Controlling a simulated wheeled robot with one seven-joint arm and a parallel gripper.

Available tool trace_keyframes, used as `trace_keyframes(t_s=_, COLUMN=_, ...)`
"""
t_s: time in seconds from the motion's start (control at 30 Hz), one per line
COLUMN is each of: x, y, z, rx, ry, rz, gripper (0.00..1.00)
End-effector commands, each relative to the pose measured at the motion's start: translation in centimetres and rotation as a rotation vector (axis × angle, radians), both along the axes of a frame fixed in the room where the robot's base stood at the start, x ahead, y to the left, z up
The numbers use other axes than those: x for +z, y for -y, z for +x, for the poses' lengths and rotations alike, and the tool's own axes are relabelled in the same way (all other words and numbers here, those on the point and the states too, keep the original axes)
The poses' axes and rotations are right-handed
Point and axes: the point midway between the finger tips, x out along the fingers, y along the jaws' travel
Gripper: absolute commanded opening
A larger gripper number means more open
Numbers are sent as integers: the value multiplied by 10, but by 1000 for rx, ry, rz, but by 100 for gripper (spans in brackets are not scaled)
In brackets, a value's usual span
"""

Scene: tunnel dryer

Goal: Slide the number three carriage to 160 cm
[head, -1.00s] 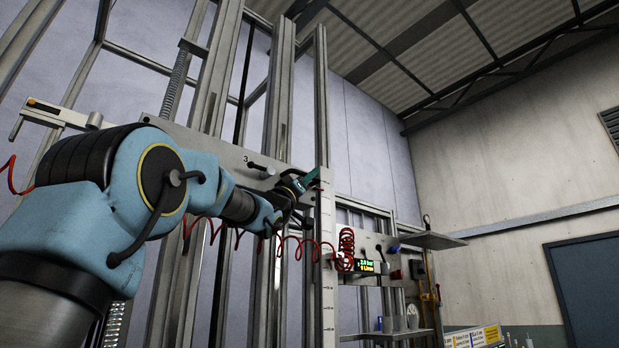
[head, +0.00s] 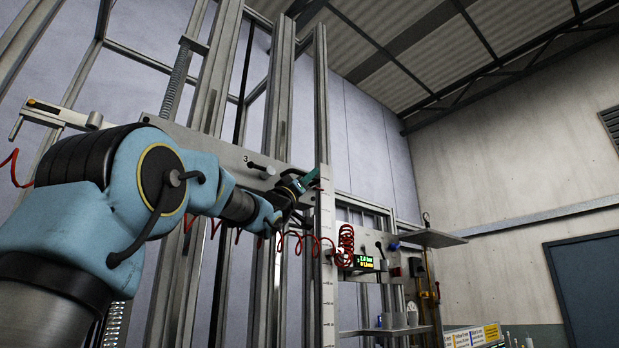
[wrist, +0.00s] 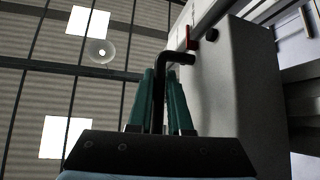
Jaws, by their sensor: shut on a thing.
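The number three carriage (head: 222,150) is a long pale grey plate with a black "3" near its right end, set across tall metal uprights. A pale vertical scale (head: 326,255) with small marks stands at the carriage's right end; its numbers are too small to read. My gripper (head: 310,179) is at that right end, beside the scale. In the wrist view its green fingers (wrist: 161,100) are shut around a thin black bent handle (wrist: 160,65). A small red part (wrist: 187,38) shows close to the handle's tip. A pale grey block (wrist: 235,85) fills the right.
A coiled red hose (head: 346,245) hangs right of the scale, beside a panel with a lit display (head: 363,262). A shelf (head: 432,239) juts out farther right. A grey bar with a handle (head: 58,117) sticks out at the left. Tall uprights (head: 278,110) stand behind my arm.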

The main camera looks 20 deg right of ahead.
Motion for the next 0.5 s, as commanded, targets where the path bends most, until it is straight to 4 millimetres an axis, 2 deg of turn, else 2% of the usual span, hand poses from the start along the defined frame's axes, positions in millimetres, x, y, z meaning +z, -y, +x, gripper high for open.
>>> trace_keyframes(t_s=0.03, x=-14, y=1, z=1, rx=0, ry=-3, rz=3, gripper=0)
trace_keyframes(t_s=0.27, x=-56, y=1, z=1, rx=0, ry=-3, rz=4, gripper=0)
trace_keyframes(t_s=0.5, x=-115, y=1, z=1, rx=0, ry=-3, rz=4, gripper=0)
